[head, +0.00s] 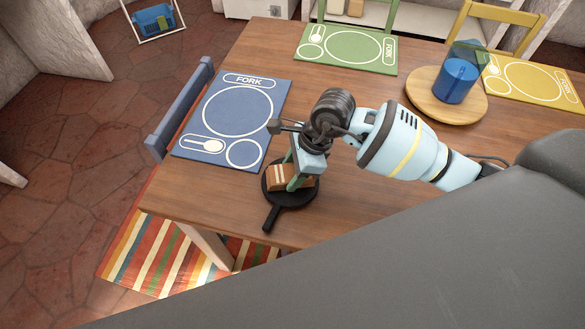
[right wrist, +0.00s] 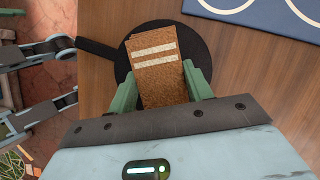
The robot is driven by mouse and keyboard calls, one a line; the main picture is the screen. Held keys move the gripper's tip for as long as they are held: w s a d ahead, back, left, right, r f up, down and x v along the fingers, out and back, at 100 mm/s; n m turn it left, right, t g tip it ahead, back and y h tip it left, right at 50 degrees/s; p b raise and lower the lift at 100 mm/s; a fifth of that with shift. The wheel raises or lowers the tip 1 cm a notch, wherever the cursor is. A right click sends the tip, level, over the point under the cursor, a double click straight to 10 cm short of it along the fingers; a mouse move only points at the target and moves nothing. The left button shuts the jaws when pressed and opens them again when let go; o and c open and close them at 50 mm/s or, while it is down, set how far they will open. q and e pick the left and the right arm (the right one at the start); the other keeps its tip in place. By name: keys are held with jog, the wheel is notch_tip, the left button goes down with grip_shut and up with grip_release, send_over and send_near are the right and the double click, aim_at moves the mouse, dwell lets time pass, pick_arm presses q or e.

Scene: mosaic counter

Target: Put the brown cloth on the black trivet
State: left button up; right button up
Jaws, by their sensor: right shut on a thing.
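The brown cloth (head: 277,178) is a folded brown piece with two pale stripes. It is between the fingers of my right gripper (head: 293,178), which is shut on it. The black trivet (head: 300,197) is round with a handle and lies on the table near its front edge, directly below the cloth. In the right wrist view the cloth (right wrist: 160,75) covers the middle of the trivet (right wrist: 192,40), with green fingers on both sides. I cannot tell whether the cloth touches the trivet.
A blue placemat (head: 220,97) lies just behind and left of the trivet. A green placemat (head: 345,50) is farther back. A round wooden board (head: 425,92) holds a blue cup (head: 457,80), beside a yellow placemat (head: 535,83). A blue chair (head: 180,105) stands at the left edge.

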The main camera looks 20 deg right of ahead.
jog(key=shift+f, duration=0.15)
jog(key=o, duration=1.1)
jog(key=shift+r, duration=0.25)
jog(key=v, duration=1.1)
jog(key=shift+d+r, duration=0.2)
jog(key=shift+r, duration=0.15)
